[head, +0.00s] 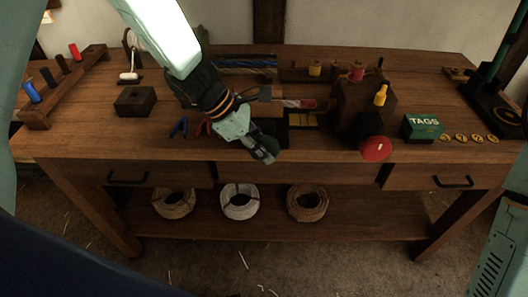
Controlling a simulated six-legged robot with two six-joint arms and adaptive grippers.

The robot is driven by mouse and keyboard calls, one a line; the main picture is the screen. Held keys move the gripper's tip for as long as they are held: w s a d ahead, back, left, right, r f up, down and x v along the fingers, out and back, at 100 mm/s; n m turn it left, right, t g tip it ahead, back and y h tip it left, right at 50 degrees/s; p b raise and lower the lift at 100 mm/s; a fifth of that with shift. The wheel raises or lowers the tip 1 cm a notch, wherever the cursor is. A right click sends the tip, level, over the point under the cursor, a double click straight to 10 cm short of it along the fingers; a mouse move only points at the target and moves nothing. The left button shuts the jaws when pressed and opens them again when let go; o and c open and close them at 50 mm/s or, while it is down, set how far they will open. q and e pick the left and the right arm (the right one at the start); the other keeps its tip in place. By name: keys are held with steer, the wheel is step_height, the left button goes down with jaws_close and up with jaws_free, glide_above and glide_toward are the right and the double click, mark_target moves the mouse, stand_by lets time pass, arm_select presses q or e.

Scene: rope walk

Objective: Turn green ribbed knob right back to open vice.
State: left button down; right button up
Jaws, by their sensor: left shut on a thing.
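My left gripper (263,151) reaches down from the upper left to the front edge of the wooden bench (180,140). Its fingers are shut at the front of a vice with a light wooden jaw block (265,108). The green ribbed knob cannot be made out apart from the fingers, which cover that spot. A red-and-white rope piece (298,103) lies at the right of the wooden block. My right gripper is not in view.
Right of the vice stands a dark wooden block (352,106) with a yellow knob (381,95) and a red round knob (376,149). A green TAGS box (423,127) is further right. Rope coils (240,202) lie below.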

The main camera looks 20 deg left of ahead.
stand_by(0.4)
arm_select(q)
steer(key=c, duration=1.4)
jaws_free()
steer(key=shift+c, duration=0.2)
steer(key=shift+a+r, duration=0.1)
steer(key=v, duration=1.1)
steer(key=shift+a+r, duration=0.25)
steer(key=shift+r, duration=0.05)
